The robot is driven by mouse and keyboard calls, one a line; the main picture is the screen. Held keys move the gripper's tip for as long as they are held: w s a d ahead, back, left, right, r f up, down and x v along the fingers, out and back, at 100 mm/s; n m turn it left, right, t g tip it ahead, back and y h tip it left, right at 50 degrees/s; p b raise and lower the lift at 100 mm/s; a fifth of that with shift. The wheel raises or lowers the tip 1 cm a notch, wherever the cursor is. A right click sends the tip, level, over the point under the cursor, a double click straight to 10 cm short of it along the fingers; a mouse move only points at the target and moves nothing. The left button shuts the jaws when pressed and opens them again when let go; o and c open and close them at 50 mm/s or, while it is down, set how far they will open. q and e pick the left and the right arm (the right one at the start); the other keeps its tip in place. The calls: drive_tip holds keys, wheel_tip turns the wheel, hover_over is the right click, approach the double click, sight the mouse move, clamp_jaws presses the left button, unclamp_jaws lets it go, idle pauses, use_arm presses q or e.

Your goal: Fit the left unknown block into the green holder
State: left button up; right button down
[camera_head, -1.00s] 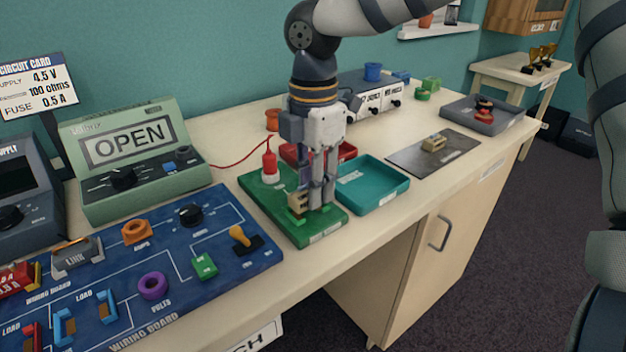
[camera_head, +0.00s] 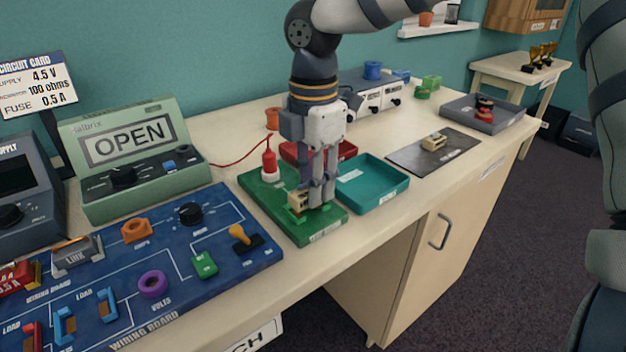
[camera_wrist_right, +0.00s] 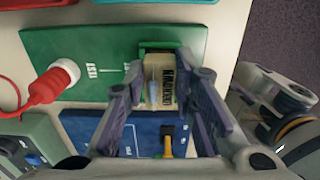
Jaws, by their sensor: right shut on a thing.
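My right gripper (camera_head: 316,203) is shut on a small beige block (camera_head: 299,199) at the front part of the green board (camera_head: 325,233). In the right wrist view the block (camera_wrist_right: 162,88) sits between the two fingers and carries a dark printed label. The green holder (camera_head: 296,214) is on the board, directly at the block; part of it also shows in the right wrist view (camera_wrist_right: 158,45) beyond the block. The fingers hide part of the holder, and I cannot tell how deep the block sits. My left gripper is not in view.
A second beige block (camera_head: 434,142) lies on the dark mat (camera_head: 405,160). A red probe (camera_head: 269,160) stands on the green board. A teal tray (camera_head: 372,202) and a red tray (camera_head: 347,150) are close beside the gripper. The blue wiring board (camera_head: 215,258) lies to the left.

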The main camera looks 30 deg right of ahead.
drive_tip(key=shift+f, duration=0.55)
idle(0.6)
drive_tip(key=c, duration=0.8)
unclamp_jaws()
drive_tip(key=shift+o, duration=0.2)
drive_tip(key=shift+r, duration=4)
